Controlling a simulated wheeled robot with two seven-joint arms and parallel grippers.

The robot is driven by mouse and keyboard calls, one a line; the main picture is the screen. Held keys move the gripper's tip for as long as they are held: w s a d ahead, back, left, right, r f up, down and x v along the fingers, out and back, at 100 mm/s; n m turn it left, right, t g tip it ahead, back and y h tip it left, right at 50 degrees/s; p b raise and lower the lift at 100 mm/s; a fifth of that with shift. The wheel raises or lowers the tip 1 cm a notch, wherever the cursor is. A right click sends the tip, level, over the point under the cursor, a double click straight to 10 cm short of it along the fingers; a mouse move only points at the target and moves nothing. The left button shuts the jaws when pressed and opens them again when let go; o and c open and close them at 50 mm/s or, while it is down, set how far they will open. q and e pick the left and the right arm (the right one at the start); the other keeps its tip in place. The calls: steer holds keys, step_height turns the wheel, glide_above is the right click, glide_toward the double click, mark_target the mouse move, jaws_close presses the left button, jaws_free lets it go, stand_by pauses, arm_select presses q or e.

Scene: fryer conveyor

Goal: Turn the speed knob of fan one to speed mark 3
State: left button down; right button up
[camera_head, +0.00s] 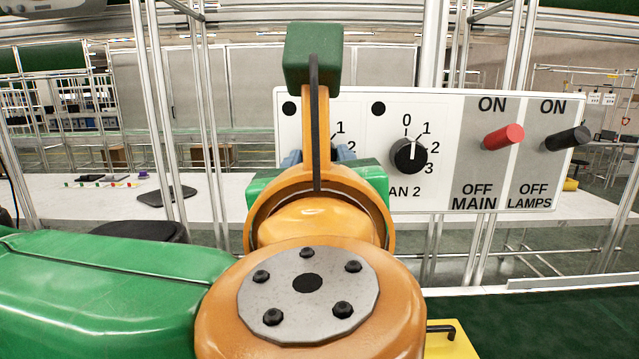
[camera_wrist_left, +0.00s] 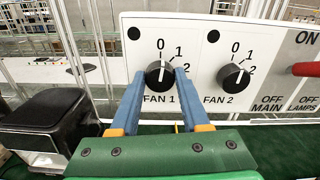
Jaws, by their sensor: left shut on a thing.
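The control panel (camera_head: 440,195) stands ahead of me. The black fan one speed knob (camera_wrist_left: 158,73) is above the label FAN 1 in the left wrist view, with marks 0, 1 and 2 visible; mark 3 is hidden behind a finger. Its white pointer line looks close to upright, towards 0. My left gripper (camera_wrist_left: 159,78) has its blue fingers on either side of this knob and is shut on it. In the head view my left arm hides the knob and most of the gripper. My right gripper is in neither view.
The fan two knob (camera_head: 409,154) is close to the right of fan one, its pointer near 0. Further right are the red MAIN switch lever (camera_head: 503,137) and black LAMPS lever (camera_head: 567,139). A black box-like object (camera_wrist_left: 45,120) is left in the wrist view.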

arm_select(q)
steer(key=shift+m+b, duration=2.7)
steer(key=shift+m, duration=8.6)
steer(key=shift+c, duration=1.9)
jaws_free()
